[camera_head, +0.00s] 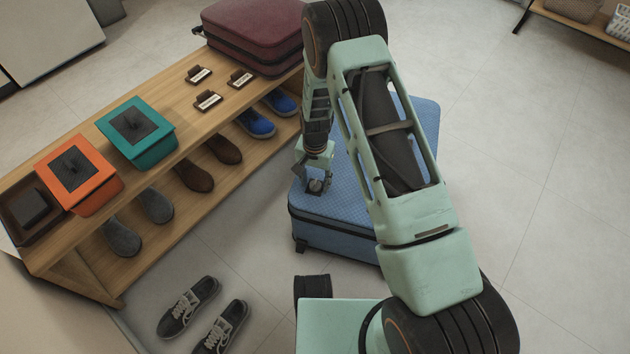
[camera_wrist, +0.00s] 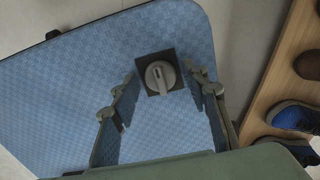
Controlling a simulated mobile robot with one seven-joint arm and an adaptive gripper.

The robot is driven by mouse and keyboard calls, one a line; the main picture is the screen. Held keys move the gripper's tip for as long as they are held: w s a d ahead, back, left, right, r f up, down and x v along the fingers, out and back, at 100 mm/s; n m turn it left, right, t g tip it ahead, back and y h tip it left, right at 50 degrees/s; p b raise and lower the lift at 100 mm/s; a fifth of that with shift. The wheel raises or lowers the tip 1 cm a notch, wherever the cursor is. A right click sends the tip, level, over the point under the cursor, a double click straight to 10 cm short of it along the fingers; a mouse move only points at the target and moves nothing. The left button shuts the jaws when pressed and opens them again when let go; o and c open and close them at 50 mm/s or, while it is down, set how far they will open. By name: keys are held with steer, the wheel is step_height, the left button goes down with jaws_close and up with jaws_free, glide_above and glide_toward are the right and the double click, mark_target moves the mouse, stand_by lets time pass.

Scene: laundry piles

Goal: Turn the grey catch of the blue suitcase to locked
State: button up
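The blue suitcase (camera_head: 335,215) stands on the floor to the right of the wooden bench, partly hidden by my arm. In the wrist view its patterned blue top (camera_wrist: 60,100) fills much of the picture. The grey catch (camera_wrist: 160,76) is a round knob with a raised bar on a dark square plate on that top. My gripper (camera_head: 316,185) is over the suitcase's left part. In the wrist view my gripper (camera_wrist: 166,82) has its fingers spread, one on each side of the catch, with a gap on both sides. Whether the fingertips touch the suitcase I cannot tell.
The wooden bench (camera_head: 150,190) holds an orange box (camera_head: 78,173), a teal box (camera_head: 136,132) and a maroon suitcase (camera_head: 255,35). Shoes fill its lower shelf. Grey sneakers (camera_head: 190,306) lie on the floor. The floor at right (camera_head: 540,200) is clear.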

mark_target(315, 184)
step_height(315, 184, up, 12)
stand_by(0.8)
stand_by(0.3)
